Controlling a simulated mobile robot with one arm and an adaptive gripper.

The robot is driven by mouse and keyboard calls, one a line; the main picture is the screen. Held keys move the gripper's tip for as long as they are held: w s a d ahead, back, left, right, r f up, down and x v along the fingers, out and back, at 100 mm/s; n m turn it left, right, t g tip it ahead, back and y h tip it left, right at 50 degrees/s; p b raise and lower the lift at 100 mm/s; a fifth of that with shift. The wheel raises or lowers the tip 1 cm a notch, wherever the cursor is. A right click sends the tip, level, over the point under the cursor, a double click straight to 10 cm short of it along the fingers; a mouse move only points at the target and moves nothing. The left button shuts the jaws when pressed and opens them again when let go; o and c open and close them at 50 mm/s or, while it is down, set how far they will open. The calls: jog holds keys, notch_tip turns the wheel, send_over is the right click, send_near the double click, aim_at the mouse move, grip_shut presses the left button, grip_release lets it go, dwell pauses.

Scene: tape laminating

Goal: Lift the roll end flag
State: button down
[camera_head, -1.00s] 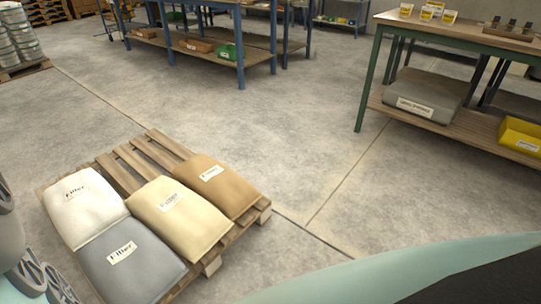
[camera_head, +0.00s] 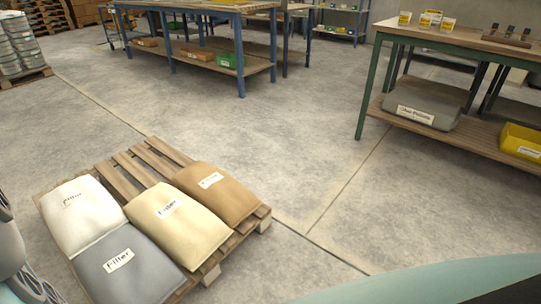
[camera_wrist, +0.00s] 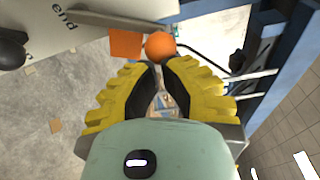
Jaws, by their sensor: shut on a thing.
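In the wrist view, the roll end flag shows as an orange square plate (camera_wrist: 126,44) beside an orange ball knob (camera_wrist: 160,45). A grey bar runs just above them. My gripper (camera_wrist: 161,66), with yellow ribbed fingers and black pads, has its fingertips close together at the ball. It is shut on the flag at the knob; the exact contact is partly hidden by the fingertips. A white panel (camera_wrist: 40,25) with the word "end" is at the upper left. Neither the flag nor my gripper shows in the head view.
In the wrist view, a blue frame (camera_wrist: 290,60) stands on the right and a dark round knob (camera_wrist: 12,54) at the left edge. In the head view, a pallet (camera_head: 132,185) bears several filter bags. A green-legged bench (camera_head: 365,85) stands right; open floor lies between.

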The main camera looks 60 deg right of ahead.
jog(key=shift+s+a+r+n+y+b, duration=0.15)
jog(key=shift+s+r+n+b, duration=0.15)
jog(key=shift+s+n+b, duration=0.55)
jog(key=shift+s+r+n+y+b, duration=0.15)
jog(key=shift+s+r+n+b, duration=0.25)
jog(key=shift+n+b, duration=0.5)
dwell(2.5)
jog(key=shift+f, duration=0.1)
dwell(0.7)
